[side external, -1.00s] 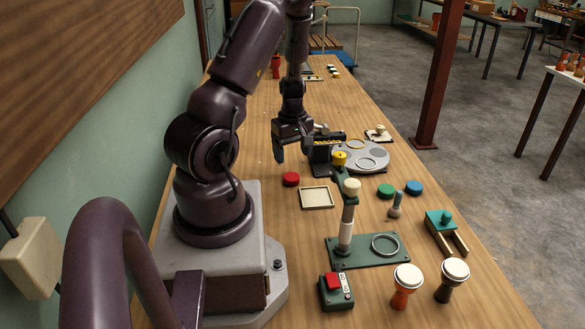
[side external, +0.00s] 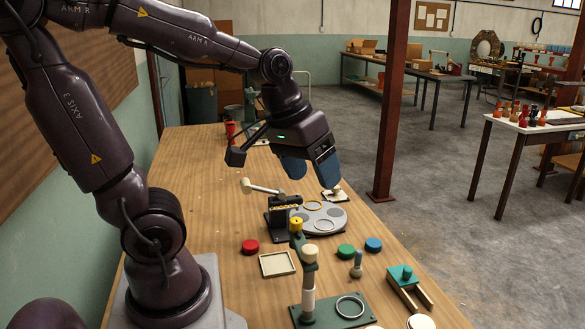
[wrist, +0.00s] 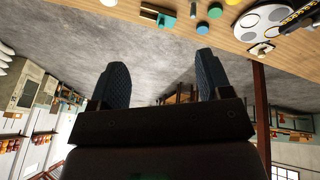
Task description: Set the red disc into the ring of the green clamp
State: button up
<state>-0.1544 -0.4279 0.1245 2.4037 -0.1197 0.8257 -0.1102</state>
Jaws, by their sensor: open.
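The red disc (side external: 250,246) lies flat on the bench in the side external view, left of a square cream tray. The green clamp stands at the near side, with a green base plate (side external: 327,318), an upright post and a cream-knobbed arm. Its metal ring (side external: 350,307) lies on the plate to the right of the post and looks empty. My gripper (side external: 311,178) is raised beyond the red disc and clamp, above the far right part of the bench. In the wrist view my gripper (wrist: 162,62) has its two fingers wide apart with nothing between them.
A square cream tray (side external: 277,264), green disc (side external: 346,251), blue disc (side external: 373,245) and grey peg (side external: 357,265) stand nearby. A black fixture with a lever (side external: 281,213) adjoins a grey round plate (side external: 318,217). A green-and-wood clamp (side external: 407,284) sits at the right edge.

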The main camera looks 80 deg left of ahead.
jog(key=shift+o, duration=0.2)
jog(key=s+d+r+m+t, duration=0.1)
jog(key=s+d+r+m, duration=0.1)
jog(key=s+d+m, duration=0.1)
jog(key=shift+s+d+r+m+y, duration=0.3)
jog(key=shift+s+d+r+m, duration=0.1)
jog(key=shift+d+m, duration=0.55)
jog(key=shift+o, duration=0.2)
jog(key=shift+s+d+r, duration=0.1)
jog(key=shift+s+d, duration=0.1)
jog(key=shift+s, duration=0.05)
